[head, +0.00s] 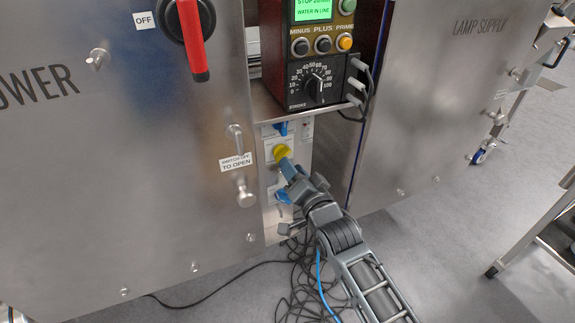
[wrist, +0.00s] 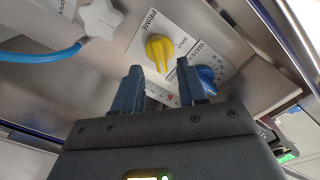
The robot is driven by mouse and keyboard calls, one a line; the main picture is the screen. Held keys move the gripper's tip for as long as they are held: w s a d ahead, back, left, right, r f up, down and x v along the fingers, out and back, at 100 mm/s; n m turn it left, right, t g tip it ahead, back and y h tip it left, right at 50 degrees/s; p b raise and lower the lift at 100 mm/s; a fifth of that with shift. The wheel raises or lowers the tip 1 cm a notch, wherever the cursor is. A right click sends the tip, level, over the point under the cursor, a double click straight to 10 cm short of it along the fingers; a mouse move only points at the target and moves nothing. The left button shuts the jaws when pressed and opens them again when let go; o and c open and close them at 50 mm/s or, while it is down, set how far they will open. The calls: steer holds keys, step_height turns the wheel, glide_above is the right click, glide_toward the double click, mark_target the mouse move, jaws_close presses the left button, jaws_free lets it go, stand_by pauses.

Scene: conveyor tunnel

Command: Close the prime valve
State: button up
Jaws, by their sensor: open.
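The prime valve is a yellow knob (wrist: 159,47) on a white label reading PRIME in the wrist view. It also shows in the head view (head: 281,152) on the narrow panel below the pump controller. In the wrist view its handle points down the picture, toward the gap between my fingers. My gripper (wrist: 160,76) is open and empty, with its two blue fingers either side of that gap. In the head view my gripper (head: 287,166) is just below the yellow knob. I cannot tell whether the fingers touch it.
A blue knob (wrist: 206,77) on the WATER label is close to my right finger. A blue fitting (head: 282,197) lies below the yellow knob. A white fitting with a blue tube (wrist: 65,52) is at upper left. Steel cabinet panels (head: 130,180) flank the recess, and cables (head: 300,275) lie on the floor.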

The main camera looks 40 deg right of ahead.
mark_target(282, 154)
steer(key=shift+b+x, duration=0.6)
steer(key=shift+x, duration=1.4)
jaws_close()
